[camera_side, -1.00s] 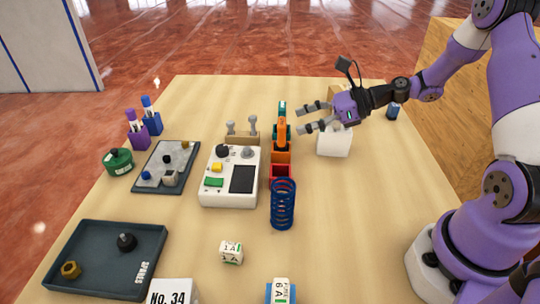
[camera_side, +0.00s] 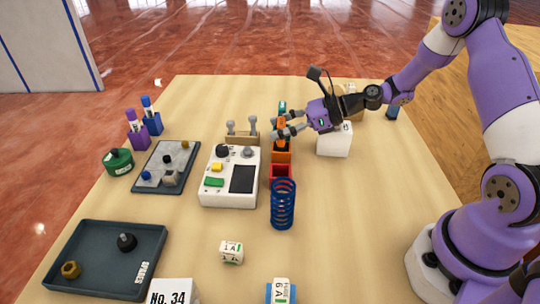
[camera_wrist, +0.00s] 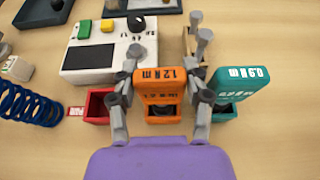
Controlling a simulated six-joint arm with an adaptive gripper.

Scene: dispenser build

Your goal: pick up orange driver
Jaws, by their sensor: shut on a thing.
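The orange driver (camera_wrist: 160,87) stands upright in its orange holder box (camera_side: 281,157), in the row of coloured boxes near the table's middle. In the wrist view it has white print on its end and face. My gripper (camera_side: 279,132) has come in from the right, with a finger on either side of the driver. In the wrist view my gripper (camera_wrist: 161,95) is closed on the driver's two sides. The driver's lower part is hidden inside the box.
A teal driver (camera_wrist: 238,83) stands close on one side, and an empty red box (camera_wrist: 97,107) on the other. A blue coil (camera_side: 283,204) stands in front. A white control box (camera_side: 229,191) lies to the left. The table's right side is mostly clear.

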